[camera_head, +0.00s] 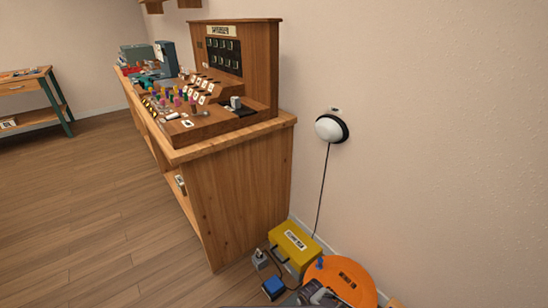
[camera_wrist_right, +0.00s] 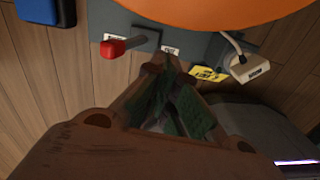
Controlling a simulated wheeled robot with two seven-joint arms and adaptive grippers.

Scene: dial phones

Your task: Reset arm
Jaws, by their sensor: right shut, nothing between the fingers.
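My right gripper (camera_wrist_right: 168,65) shows in the wrist view with its brownish fingers and green pads drawn together. It is shut and empty. Its tips point toward a grey panel that carries a red-handled lever (camera_wrist_right: 116,46), just left of the tips. I cannot tell how far apart tips and panel are. My left gripper is not in view. In the head view a dark and grey shape at the bottom edge is too cut off to identify.
An orange disc (camera_head: 350,275) lies by the wall beside a yellow case (camera_head: 295,246) and a small blue box (camera_head: 274,287). A wooden workbench (camera_head: 240,190) holds a switchboard (camera_head: 237,70). A round white-and-black wall fixture (camera_head: 330,128) has a hanging cord. The floor at left is clear.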

